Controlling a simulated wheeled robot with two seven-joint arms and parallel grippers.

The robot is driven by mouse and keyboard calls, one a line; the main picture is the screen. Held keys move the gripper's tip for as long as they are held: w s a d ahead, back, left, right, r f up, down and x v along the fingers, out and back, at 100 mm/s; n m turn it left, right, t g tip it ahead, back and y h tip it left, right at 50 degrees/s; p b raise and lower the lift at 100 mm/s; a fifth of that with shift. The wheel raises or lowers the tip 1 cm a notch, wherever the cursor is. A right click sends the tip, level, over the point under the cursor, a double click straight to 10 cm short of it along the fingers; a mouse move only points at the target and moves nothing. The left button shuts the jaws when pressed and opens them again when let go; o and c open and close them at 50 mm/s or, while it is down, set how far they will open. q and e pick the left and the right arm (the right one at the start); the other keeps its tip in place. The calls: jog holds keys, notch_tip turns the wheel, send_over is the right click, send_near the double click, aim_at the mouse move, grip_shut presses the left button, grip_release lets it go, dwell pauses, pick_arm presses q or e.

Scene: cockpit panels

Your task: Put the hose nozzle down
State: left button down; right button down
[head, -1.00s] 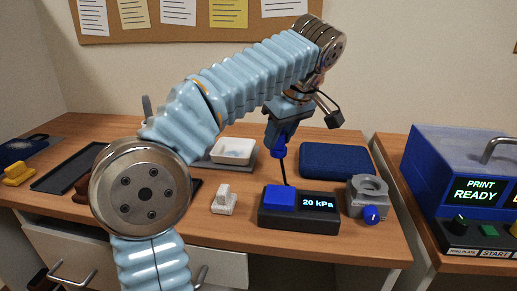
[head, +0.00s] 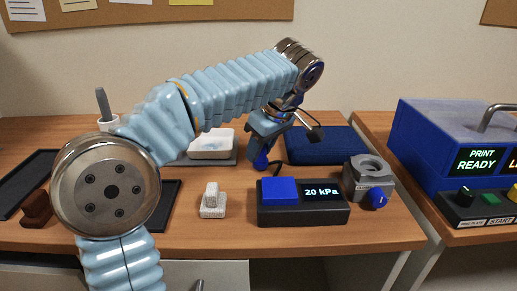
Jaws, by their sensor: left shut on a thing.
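My left gripper (head: 264,146) is shut on the blue hose nozzle (head: 261,161), pointing down over the wooden table. The gripper hides part of the nozzle. A dark hose shows beside the nozzle's lower end, behind the black gauge box (head: 325,214). The box has a blue top block (head: 280,189) and a display reading 20 kPa. The nozzle is behind and left of that block; I cannot tell whether it touches the table. My right gripper is not in view.
A dark blue pad (head: 326,146) lies behind the box. A small whitish block (head: 212,203) stands left of the box. A blue printer (head: 450,140) stands at the right. Bare table lies between block and box.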

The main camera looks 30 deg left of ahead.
pick_arm(q)
jog(key=shift+f+b, duration=0.35)
jog(key=shift+f, duration=0.1)
jog(key=c, duration=0.8)
grip_release()
jog(key=shift+r, duration=0.1)
jog(key=shift+r+p, duration=0.3)
jog(key=shift+p, duration=0.05)
jog(key=p+v, duration=0.2)
jog(key=v, duration=1)
jog(key=shift+p, duration=0.4)
